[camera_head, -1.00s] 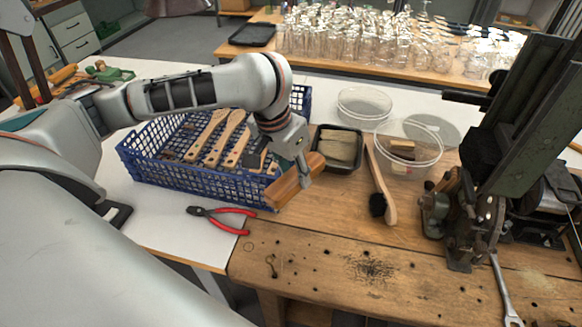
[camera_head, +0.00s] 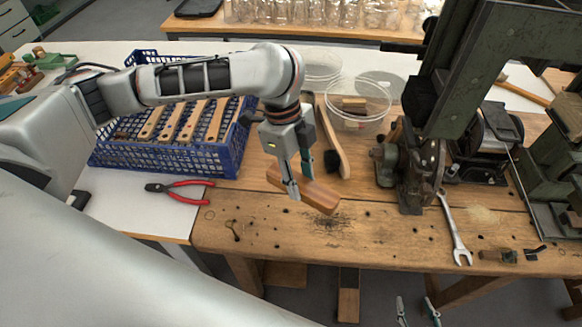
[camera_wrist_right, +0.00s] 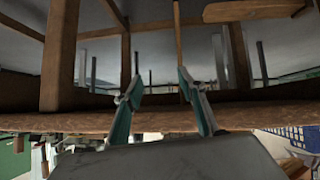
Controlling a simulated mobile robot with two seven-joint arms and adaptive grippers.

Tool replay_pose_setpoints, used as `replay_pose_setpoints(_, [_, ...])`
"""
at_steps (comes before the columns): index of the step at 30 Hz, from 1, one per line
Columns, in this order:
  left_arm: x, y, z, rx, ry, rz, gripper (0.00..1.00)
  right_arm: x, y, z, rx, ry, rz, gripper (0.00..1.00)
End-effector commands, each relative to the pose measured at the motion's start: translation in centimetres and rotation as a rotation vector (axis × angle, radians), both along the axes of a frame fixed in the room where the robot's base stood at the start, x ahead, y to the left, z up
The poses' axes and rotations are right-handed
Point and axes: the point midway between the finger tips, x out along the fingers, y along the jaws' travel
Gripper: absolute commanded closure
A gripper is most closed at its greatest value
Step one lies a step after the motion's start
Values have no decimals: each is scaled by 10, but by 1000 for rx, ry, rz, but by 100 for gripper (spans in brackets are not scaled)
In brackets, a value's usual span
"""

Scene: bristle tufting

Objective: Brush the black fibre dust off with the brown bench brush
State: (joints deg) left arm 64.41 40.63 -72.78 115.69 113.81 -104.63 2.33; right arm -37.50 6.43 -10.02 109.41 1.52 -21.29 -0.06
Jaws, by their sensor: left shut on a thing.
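The brown bench brush (camera_head: 318,194), a wooden block, is held in my left gripper (camera_head: 300,182), which is shut on it just above the workbench. Its bristles are not visible. The black fibre dust (camera_head: 345,225) lies scattered on the wooden bench, just below and right of the brush's near end; part of it may be hidden behind the brush. My right gripper (camera_head: 418,313) is low at the bottom edge, in front of the bench. In the right wrist view its fingers (camera_wrist_right: 158,74) are apart with nothing between them.
A blue crate (camera_head: 165,158) with wooden handles stands left. Red pliers (camera_head: 185,190) lie before it. A long-handled brush (camera_head: 336,145) and clear round dishes (camera_head: 358,103) are behind. A green machine (camera_head: 440,110) and spanner (camera_head: 455,230) are right. The bench front is mostly clear.

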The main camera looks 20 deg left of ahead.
Motion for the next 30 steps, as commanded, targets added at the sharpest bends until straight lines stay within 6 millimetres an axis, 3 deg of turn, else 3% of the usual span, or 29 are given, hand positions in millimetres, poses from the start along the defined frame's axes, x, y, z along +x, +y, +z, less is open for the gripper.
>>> replay_pose_setpoints(6, [-4,-9,-3,-2,-6,-157,86,0,-1,0,-3,-1,1,60])
replay_pose_setpoints(17, [-5,-9,-25,-3,-4,-173,86,1,-5,-3,-12,-7,9,60])
replay_pose_setpoints(23, [-4,-9,-46,-3,-8,-172,86,6,6,-17,6,-26,20,60])
replay_pose_setpoints(30, [-4,-9,-56,-2,-6,-172,86,13,21,-15,28,-56,40,60])
